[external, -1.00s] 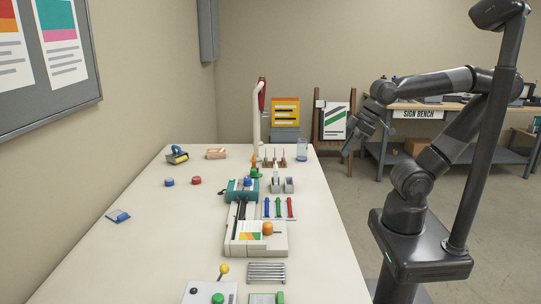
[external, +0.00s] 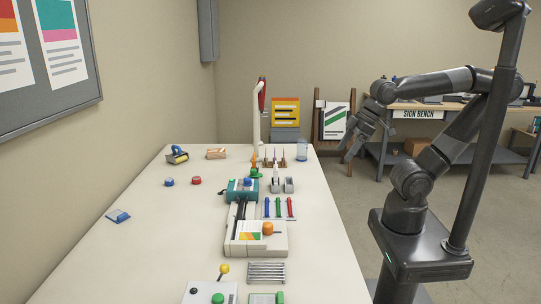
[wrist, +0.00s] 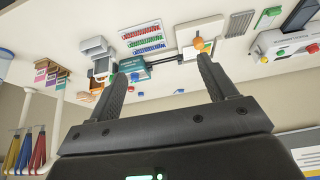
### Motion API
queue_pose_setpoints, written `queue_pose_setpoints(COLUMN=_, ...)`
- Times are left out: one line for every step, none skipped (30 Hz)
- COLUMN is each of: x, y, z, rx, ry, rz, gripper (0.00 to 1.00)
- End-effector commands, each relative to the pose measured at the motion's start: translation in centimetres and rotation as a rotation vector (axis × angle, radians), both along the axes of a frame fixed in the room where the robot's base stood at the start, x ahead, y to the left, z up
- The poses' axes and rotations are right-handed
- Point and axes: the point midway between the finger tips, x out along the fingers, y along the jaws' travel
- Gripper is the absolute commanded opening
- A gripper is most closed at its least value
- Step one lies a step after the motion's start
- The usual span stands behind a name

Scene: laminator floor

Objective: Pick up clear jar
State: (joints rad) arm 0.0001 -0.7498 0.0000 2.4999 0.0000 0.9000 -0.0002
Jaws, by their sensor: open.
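The clear jar (external: 302,150) is a pale bluish, see-through upright cylinder at the far right corner of the white table. My gripper (external: 347,148) hangs in the air to the right of the jar, beyond the table's right edge and apart from it. In the wrist view my gripper (wrist: 162,68) shows two dark fingers spread apart with nothing between them. A bluish see-through shape (wrist: 5,60) at the left edge of the wrist view may be the jar, cut off by the frame.
The left part of the table (external: 150,250) is mostly clear.

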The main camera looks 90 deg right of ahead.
Motion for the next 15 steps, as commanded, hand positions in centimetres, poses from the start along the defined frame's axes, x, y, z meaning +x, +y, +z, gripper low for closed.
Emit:
queue_pose_setpoints(x=0.1, y=-0.1, z=0.1, rx=0.0, ry=0.001, rz=-0.001, gripper=0.77)
queue_pose_setpoints(x=0.3, y=-0.2, z=0.2, rx=0.0, ry=0.003, rz=-0.004, gripper=0.77)
queue_pose_setpoints(x=0.6, y=-0.4, z=0.3, rx=0.0, ry=0.008, rz=-0.008, gripper=0.77)
queue_pose_setpoints(x=0.9, y=-0.7, z=0.5, rx=-0.001, ry=0.013, rz=-0.012, gripper=0.77)
queue_pose_setpoints(x=1.3, y=-1.0, z=0.6, rx=0.0, ry=0.02, rz=-0.018, gripper=0.77)
queue_pose_setpoints(x=2.0, y=-1.6, z=1.0, rx=0.001, ry=0.031, rz=-0.027, gripper=0.77)
queue_pose_setpoints(x=2.6, y=-2.1, z=1.2, rx=0.001, ry=0.04, rz=-0.035, gripper=0.77)
queue_pose_setpoints(x=3.2, y=-2.8, z=1.5, rx=0.002, ry=0.05, rz=-0.043, gripper=0.77)
queue_pose_setpoints(x=4.2, y=-3.7, z=1.8, rx=0.001, ry=0.063, rz=-0.055, gripper=0.77)
queue_pose_setpoints(x=4.9, y=-4.5, z=2.1, rx=0.001, ry=0.074, rz=-0.064, gripper=0.77)
queue_pose_setpoints(x=5.6, y=-5.3, z=2.3, rx=0.002, ry=0.085, rz=-0.073, gripper=0.77)
queue_pose_setpoints(x=6.5, y=-6.5, z=2.5, rx=0.002, ry=0.1, rz=-0.084, gripper=0.77)
queue_pose_setpoints(x=7.2, y=-7.4, z=2.7, rx=0.003, ry=0.11, rz=-0.094, gripper=0.77)
queue_pose_setpoints(x=7.8, y=-8.3, z=2.8, rx=0.003, ry=0.12, rz=-0.101, gripper=0.77)
queue_pose_setpoints(x=8.7, y=-9.6, z=3.0, rx=0.004, ry=0.133, rz=-0.114, gripper=0.77)
